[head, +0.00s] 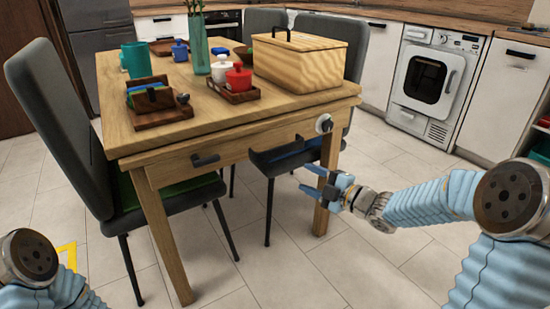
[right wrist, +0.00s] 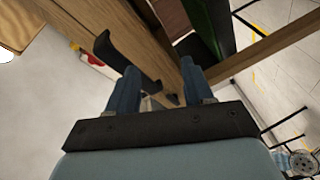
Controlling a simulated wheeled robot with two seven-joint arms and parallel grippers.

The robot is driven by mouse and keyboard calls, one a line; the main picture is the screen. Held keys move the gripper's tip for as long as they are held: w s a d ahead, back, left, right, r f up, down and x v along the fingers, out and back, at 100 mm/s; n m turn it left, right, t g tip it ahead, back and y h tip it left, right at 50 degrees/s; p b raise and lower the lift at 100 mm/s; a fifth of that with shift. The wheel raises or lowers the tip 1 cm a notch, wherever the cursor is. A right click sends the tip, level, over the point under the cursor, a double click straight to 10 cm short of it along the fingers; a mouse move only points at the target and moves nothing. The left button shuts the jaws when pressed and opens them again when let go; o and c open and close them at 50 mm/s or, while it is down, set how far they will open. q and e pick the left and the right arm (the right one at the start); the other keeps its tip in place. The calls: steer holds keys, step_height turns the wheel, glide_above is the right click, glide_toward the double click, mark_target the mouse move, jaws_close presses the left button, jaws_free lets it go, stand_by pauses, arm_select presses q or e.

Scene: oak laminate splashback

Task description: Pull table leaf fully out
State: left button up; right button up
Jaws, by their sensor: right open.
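The wooden table (head: 140,138) stands ahead with a thin seam under its top along the front edge, where the leaf edge (head: 225,132) seems to lie. A dark bracket-like pull (head: 283,157) sticks out from the front, right of centre. My right gripper (head: 308,179) is open, just right of and below this pull. In the right wrist view a black bent handle (right wrist: 125,62) reaches down between the two open fingers (right wrist: 160,80); I cannot tell whether they touch it. Of my left arm only a link shows, bottom left; its gripper is out of view.
A wooden box (head: 300,65), vase (head: 199,45) and pots (head: 238,78) stand on top. Grey chairs (head: 55,115) flank the table. Floor in front is free.

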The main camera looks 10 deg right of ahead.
mark_target(282, 152)
step_height(282, 152, up, 6)
steer(key=s+n+y, duration=0.2)
steer(key=n, duration=0.4)
steer(key=shift+g, duration=0.3)
steer(key=x, duration=1.2)
steer(key=shift+w+f, duration=0.15)
steer(key=shift+w, duration=0.4)
jaws_close()
